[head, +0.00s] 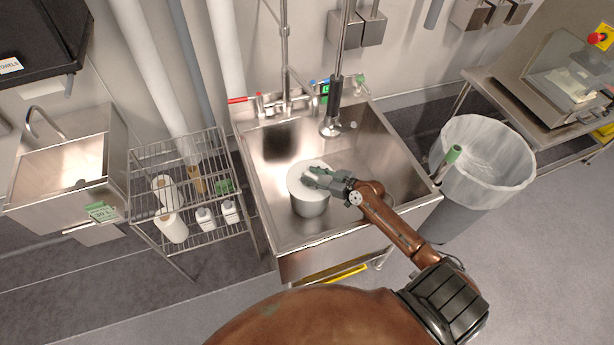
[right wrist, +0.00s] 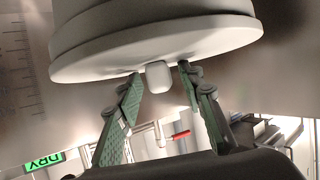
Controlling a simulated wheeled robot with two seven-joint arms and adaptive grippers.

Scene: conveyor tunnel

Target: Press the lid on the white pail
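The pail (head: 311,206) stands upright in the sink basin, its side looking pale grey. Its round white lid (head: 302,177) lies on top; I cannot tell whether it is fully seated all round. In the right wrist view the lid (right wrist: 90,65) covers the end of the pail (right wrist: 150,20), and a small knob (right wrist: 158,78) sticks out from its middle. My right gripper (head: 318,178) is over the lid. Its green-padded fingers (right wrist: 160,76) are apart on either side of the knob, with a visible gap on each side. My left gripper is not in view.
The steel sink (head: 386,207) has a hanging spray head (head: 331,126) behind the pail and a faucet at the back. A wire rack (head: 150,205) with rolls and bottles stands left. A lined bin (head: 480,185) stands right, with a green-ended handle (head: 452,156) near the sink edge.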

